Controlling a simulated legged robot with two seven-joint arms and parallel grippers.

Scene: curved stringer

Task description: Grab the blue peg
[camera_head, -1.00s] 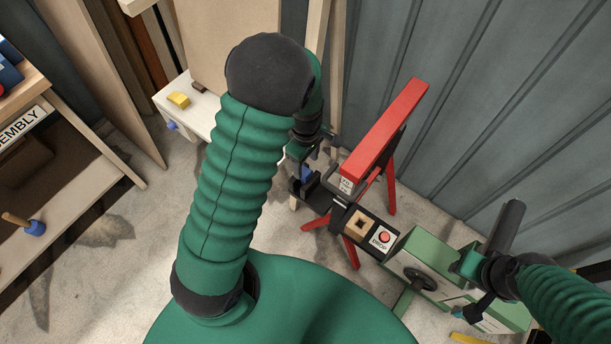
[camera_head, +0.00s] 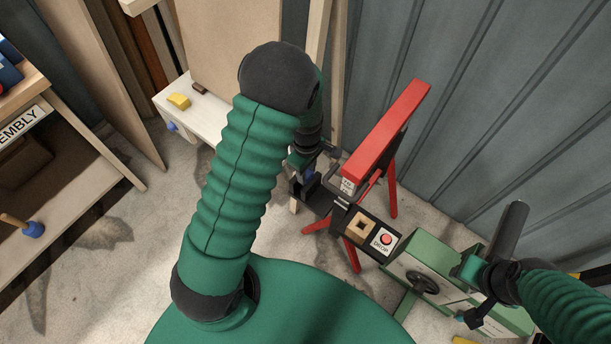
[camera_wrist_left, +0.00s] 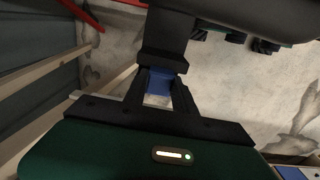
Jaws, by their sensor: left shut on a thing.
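The blue peg (camera_head: 308,176) shows as a small blue patch at the black holder (camera_head: 318,197) on the front of the red stand. It also shows as a blue piece between the fingers in the left wrist view (camera_wrist_left: 158,83). My left gripper (camera_head: 303,170) is at the peg and shut on it; my own arm and the holder hide much of the contact. I cannot tell whether the peg is still seated in the holder. My right gripper (camera_head: 470,317) is low at the right, over the green machine; its jaws are too small to read.
The red stand (camera_head: 385,130) rises beside the left gripper. A panel with a red DROP button (camera_head: 386,239) and the green machine (camera_head: 422,262) lie to the right. A white bench (camera_head: 205,113) with a yellow block (camera_head: 179,101) is at the left. A corrugated wall (camera_head: 500,100) stands behind.

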